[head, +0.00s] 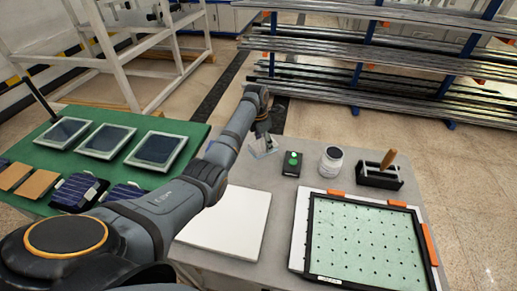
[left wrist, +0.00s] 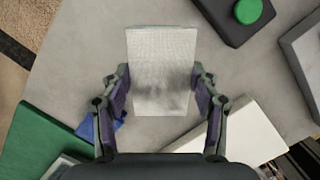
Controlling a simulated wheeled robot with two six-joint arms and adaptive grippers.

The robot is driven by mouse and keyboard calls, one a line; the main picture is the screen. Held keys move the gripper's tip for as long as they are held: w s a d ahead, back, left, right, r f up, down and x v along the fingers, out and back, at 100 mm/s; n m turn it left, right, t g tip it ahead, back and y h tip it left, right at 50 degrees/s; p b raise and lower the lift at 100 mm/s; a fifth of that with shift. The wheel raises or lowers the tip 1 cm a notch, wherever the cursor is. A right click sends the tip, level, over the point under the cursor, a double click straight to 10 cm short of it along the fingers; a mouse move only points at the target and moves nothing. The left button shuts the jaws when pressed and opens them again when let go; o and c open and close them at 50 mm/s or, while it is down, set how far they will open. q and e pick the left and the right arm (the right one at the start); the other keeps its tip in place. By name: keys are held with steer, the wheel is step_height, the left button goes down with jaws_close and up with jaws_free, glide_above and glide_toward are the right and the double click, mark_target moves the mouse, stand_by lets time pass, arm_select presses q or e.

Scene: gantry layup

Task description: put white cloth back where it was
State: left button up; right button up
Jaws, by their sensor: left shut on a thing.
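The white cloth (left wrist: 162,70) shows in the left wrist view as a pale, finely woven rectangle. It sits between the fingers of my left gripper (left wrist: 160,108), which is shut on it. In the head view my left gripper (head: 264,148) is over the far left part of the grey table, left of the small black box with a green button (head: 291,164). The cloth is hard to make out there, and I cannot tell whether it touches the table. My right gripper is in neither view.
A white board (head: 230,222) and a black-framed panel with orange clips (head: 365,245) lie on the grey table. A white jar (head: 331,160) and a black holder with a brown-handled tool (head: 378,178) stand behind. A green table (head: 110,178) with framed panels adjoins at left.

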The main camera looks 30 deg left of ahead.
mark_target(259, 149)
arm_select(q)
steer(key=shift+w+a+f, duration=0.1)
steer(key=shift+a+f, duration=0.8)
steer(key=shift+f, duration=0.15)
steer(key=shift+a+f, duration=0.15)
steer(key=shift+f, duration=0.8)
steer(key=shift+a+f, duration=0.1)
steer(key=shift+f, duration=0.8)
steer(key=o, duration=1.3)
steer(key=shift+f, duration=0.1)
steer(key=r, duration=0.4)
steer(key=s+r, duration=0.1)
steer(key=r, duration=0.3)
steer(key=a+r, duration=0.1)
steer(key=r, duration=0.3)
steer(key=shift+s+r, duration=0.1)
steer(key=shift+s, duration=0.25)
